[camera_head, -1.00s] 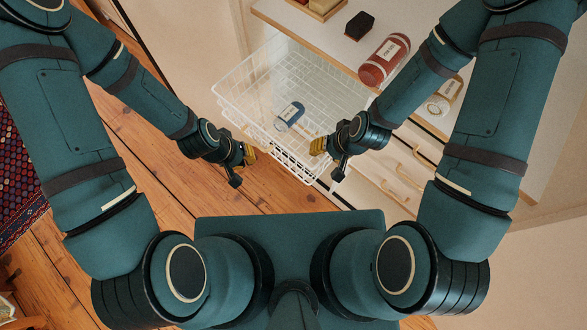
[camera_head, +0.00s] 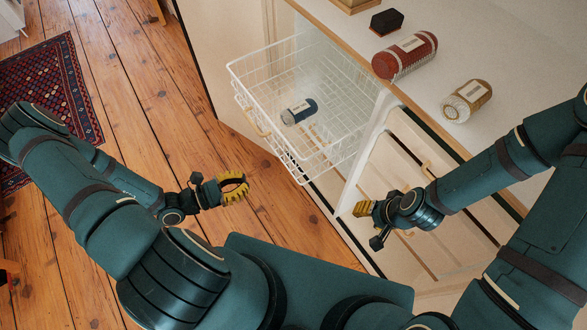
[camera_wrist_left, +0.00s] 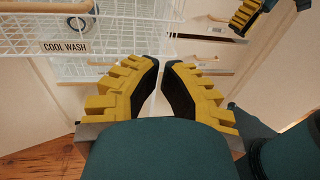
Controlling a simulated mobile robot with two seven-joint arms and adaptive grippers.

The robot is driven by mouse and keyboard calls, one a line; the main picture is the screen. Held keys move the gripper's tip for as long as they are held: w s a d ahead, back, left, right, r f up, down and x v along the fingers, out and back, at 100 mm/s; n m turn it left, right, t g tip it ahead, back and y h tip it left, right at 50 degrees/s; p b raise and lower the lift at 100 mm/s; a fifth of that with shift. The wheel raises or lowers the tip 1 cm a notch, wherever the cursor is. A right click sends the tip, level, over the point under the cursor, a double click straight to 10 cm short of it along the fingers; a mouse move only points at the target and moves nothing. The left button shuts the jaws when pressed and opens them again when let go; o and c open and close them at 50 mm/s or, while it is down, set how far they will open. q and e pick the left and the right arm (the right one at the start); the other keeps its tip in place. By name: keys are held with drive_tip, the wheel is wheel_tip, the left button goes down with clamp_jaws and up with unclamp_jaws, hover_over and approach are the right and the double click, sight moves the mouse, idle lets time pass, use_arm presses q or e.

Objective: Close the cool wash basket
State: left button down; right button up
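The cool wash basket (camera_head: 335,131) is a white wire basket pulled out of the cabinet. A blue and white bottle (camera_head: 299,111) lies in it. Its front has a wooden handle (camera_head: 253,121). In the left wrist view its COOL WASH label (camera_wrist_left: 65,47) shows at the upper left. My left gripper (camera_head: 240,187) is in front of and below the basket front, apart from it. Its yellow fingers (camera_wrist_left: 161,65) have a narrow gap with nothing between them. My right gripper (camera_head: 361,208) is to the right of the basket, near the cabinet front; its finger gap is hidden.
A red bottle (camera_head: 408,54), an amber jar (camera_head: 466,100) and a dark block (camera_head: 386,21) are on the white cabinet top. Another wire basket (camera_wrist_left: 85,70) shows below the cool wash one. Wooden floor (camera_head: 150,110) is clear at left, with a patterned rug (camera_head: 45,85).

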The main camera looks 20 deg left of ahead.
sight(283, 153)
use_arm(q)
drive_tip(key=w+d+t, duration=0.1)
drive_tip(key=w+d, duration=0.1)
drive_tip(key=w, duration=0.1)
drive_tip(key=w+d+n+y+b, duration=0.1)
drive_tip(key=w+d, duration=0.1)
drive_tip(key=w, duration=0.2)
drive_tip(key=w+d+n+t+y+b, duration=0.1)
drive_tip(key=w+d, duration=0.1)
drive_tip(key=w, duration=0.2)
drive_tip(key=shift+w+f+t, duration=0.2)
drive_tip(key=shift+f+t, duration=0.1)
drive_tip(key=shift+f, duration=0.05)
drive_tip(key=shift+d, duration=0.1)
use_arm(e)
drive_tip(key=f, duration=0.2)
drive_tip(key=shift+d+f, duration=0.35)
